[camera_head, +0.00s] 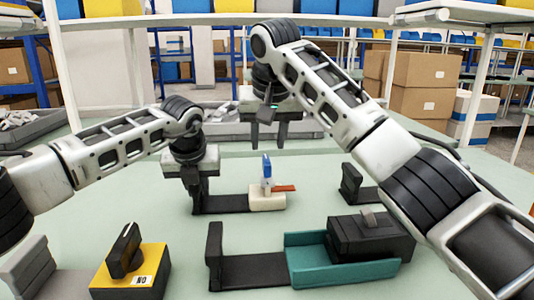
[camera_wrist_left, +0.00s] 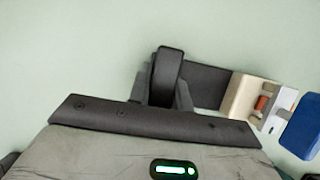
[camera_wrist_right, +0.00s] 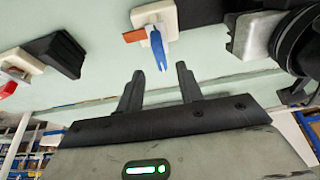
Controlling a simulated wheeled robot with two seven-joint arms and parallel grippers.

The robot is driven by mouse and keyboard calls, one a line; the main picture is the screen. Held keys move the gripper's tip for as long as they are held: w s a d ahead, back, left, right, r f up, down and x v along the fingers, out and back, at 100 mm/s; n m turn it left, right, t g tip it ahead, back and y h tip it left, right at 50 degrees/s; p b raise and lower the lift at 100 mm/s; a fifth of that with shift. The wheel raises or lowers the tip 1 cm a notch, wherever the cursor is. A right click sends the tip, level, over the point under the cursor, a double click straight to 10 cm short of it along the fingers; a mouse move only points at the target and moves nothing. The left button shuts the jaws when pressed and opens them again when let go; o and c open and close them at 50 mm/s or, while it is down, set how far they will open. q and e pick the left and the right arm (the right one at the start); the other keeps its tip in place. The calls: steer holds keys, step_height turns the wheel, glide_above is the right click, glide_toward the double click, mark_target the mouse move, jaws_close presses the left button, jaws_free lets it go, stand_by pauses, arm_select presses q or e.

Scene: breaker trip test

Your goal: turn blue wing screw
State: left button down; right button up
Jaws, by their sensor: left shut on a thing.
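The blue wing screw (camera_head: 266,167) stands upright on a white block (camera_head: 268,201) with an orange lever (camera_head: 285,188) beside it. The block is at the right end of a dark base (camera_head: 226,204). My left gripper (camera_head: 195,200) is shut on the dark upright post (camera_wrist_left: 167,68) at the base's left end. In the left wrist view the screw (camera_wrist_left: 305,128) is at the right edge. My right gripper (camera_head: 268,134) is open and empty, behind and above the screw in the head view. In the right wrist view the screw (camera_wrist_right: 158,48) is apart from its fingertips (camera_wrist_right: 158,78).
A teal tray (camera_head: 305,262) with a black box (camera_head: 370,238) is at front right. A yellow block (camera_head: 135,278) with a black knob stands at front left. A small black fixture (camera_head: 352,185) is right of the screw. A grey bin (camera_head: 45,125) is at the back left.

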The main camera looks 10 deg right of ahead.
steer(key=v, duration=0.6)
steer(key=shift+r, duration=0.15)
arm_select(q)
steer(key=c, duration=1.2)
jaws_free()
